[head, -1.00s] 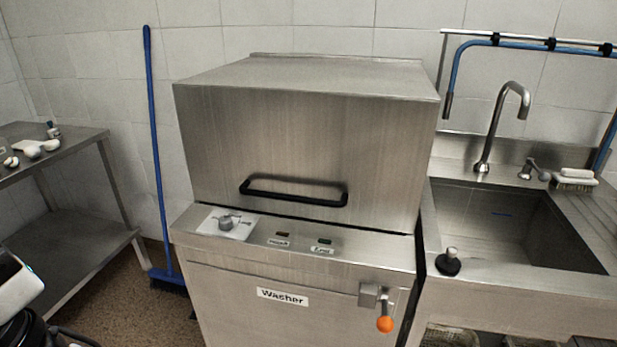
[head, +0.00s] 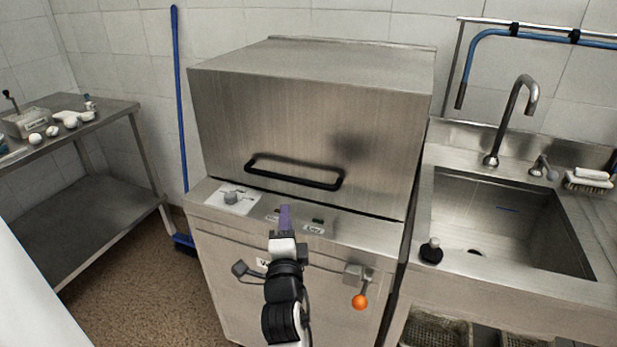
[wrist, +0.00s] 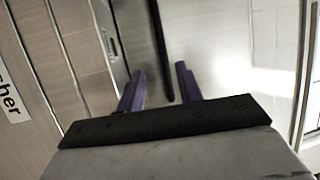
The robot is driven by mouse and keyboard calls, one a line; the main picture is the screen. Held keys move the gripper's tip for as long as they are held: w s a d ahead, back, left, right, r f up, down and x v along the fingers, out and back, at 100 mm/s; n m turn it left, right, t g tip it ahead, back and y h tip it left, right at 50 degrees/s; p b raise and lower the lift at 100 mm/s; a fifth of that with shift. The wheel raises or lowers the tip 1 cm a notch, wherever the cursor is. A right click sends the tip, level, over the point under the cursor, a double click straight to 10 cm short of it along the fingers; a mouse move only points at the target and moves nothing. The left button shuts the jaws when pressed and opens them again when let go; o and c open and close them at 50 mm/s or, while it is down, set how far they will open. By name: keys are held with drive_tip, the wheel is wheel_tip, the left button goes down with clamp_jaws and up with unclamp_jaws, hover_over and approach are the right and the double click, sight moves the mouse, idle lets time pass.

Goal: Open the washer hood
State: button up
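The washer is a steel box with its hood (head: 300,120) down on the base. A black bar handle (head: 293,180) runs across the lower front of the hood. My gripper (head: 285,210) is in front of the control panel, a little below the handle in the head view. In the wrist view, the purple fingers of my gripper (wrist: 161,70) are apart, with nothing held. The handle (wrist: 159,45) shows there as a dark bar, lined up with the gap between the fingers. I cannot tell its exact distance from them.
The control panel has a knob (head: 232,197). An orange-tipped lever (head: 360,301) sits low on the washer front. A sink (head: 500,220) with a tap stands at right. A steel table (head: 80,120) and a blue broom (head: 180,120) are at left.

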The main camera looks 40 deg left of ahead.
sight(286, 176)
drive_tip(key=p+x, duration=0.2)
drive_tip(key=x, duration=0.4)
drive_tip(key=p+x, duration=0.2)
drive_tip(key=x, duration=0.4)
drive_tip(key=shift+s+a+r, duration=0.1)
drive_tip(key=shift+r, duration=0.15)
drive_tip(key=shift+w+a+p, duration=0.35)
drive_tip(key=shift+w+a, duration=0.05)
drive_tip(key=shift+w, duration=0.15)
drive_tip(key=shift+c, duration=0.4)
clamp_jaws()
